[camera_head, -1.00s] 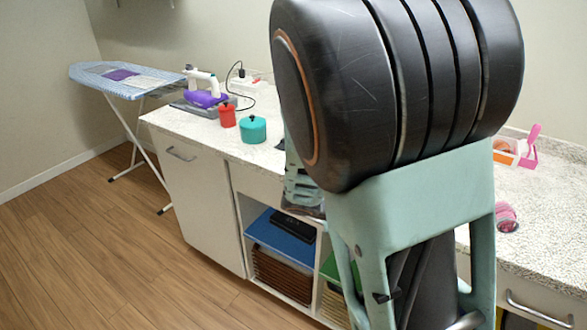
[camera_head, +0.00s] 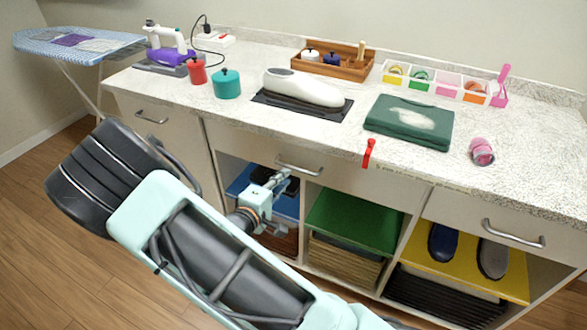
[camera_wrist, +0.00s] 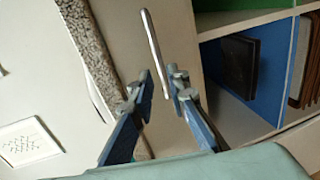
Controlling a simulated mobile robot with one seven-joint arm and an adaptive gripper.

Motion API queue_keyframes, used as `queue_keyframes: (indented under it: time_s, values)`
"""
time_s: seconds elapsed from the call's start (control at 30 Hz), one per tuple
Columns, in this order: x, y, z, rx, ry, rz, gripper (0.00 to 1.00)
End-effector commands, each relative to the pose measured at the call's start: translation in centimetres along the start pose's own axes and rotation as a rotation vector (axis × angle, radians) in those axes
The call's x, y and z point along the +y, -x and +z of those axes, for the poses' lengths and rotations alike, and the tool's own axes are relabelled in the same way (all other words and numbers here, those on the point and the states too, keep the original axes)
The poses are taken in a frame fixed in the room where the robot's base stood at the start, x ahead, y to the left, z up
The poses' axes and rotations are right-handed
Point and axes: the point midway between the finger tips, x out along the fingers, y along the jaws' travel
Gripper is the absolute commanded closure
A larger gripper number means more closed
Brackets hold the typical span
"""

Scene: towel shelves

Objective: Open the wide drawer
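The wide drawer (camera_head: 350,178) is the pale front under the middle of the speckled counter, and it looks shut, flush with the cabinet. My gripper (camera_head: 280,181) is just in front of and slightly below this handle. In the wrist view my gripper (camera_wrist: 160,78) is open, with its blue fingers apart. There the handle (camera_wrist: 152,42) runs between the fingertips in the picture, its lower end beside the right finger. I cannot tell whether any finger touches it.
Open shelves with a green board (camera_head: 355,222) lie below the drawer. Another handle (camera_head: 512,235) is at right.

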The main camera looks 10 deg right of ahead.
Motion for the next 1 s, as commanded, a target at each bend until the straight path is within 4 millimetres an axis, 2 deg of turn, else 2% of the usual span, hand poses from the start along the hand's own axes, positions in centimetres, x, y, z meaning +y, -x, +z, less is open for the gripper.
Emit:
queue_keyframes:
  time_s: [0.03,0.2,0.4,0.77,0.93,1.0]
  values:
    - [0.0,-1.1,0.1,-0.003,0.001,0.002,0.85]
    - [0.0,-4.3,0.1,-0.003,0.0,0.001,0.85]
    - [0.0,-6.7,0.1,-0.002,0.0,0.0,0.85]
    - [0.0,-7.4,0.1,-0.001,-0.001,-0.001,0.85]
    - [0.0,-7.4,0.1,-0.001,0.0,-0.001,1.0]
    - [0.0,-7.4,0.1,-0.001,0.0,0.0,1.0]
